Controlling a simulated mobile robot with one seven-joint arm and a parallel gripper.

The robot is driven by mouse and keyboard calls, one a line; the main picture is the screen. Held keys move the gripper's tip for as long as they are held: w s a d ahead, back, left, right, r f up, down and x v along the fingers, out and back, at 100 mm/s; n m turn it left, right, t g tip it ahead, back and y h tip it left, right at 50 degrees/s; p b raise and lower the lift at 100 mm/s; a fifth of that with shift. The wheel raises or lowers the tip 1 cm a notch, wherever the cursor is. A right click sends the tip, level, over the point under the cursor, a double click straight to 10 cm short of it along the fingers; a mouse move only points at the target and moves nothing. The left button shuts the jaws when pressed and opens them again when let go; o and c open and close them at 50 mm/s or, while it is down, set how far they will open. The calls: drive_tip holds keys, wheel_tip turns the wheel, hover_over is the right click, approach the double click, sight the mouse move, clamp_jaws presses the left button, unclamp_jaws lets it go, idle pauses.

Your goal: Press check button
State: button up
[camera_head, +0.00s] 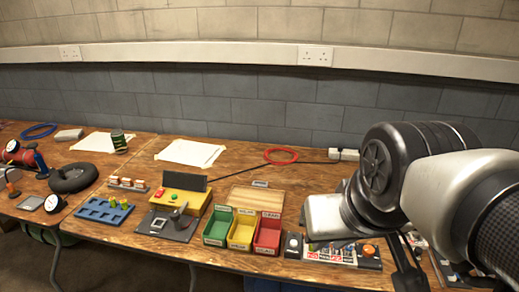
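A yellow box (182,199) with a black raised panel stands on the wooden bench, with a green button (173,197) and a red button on its sloped top. A small dark plate with a round white button (293,243) lies right of the coloured bins. An orange knob or button (369,250) sits at the right end of a dark board. I cannot tell which of these is the check button. My arm reaches in from the right, its silver end above the dark board. My gripper's fingers cannot be made out clearly, and nothing is seen in them.
Green, yellow and red bins (267,236) stand in a row at the front. A dark stand (168,225) and a blue tray (104,210) lie to their left. A red cable ring (281,155) and white paper lie at the back.

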clamp_jaws()
idle(1.4)
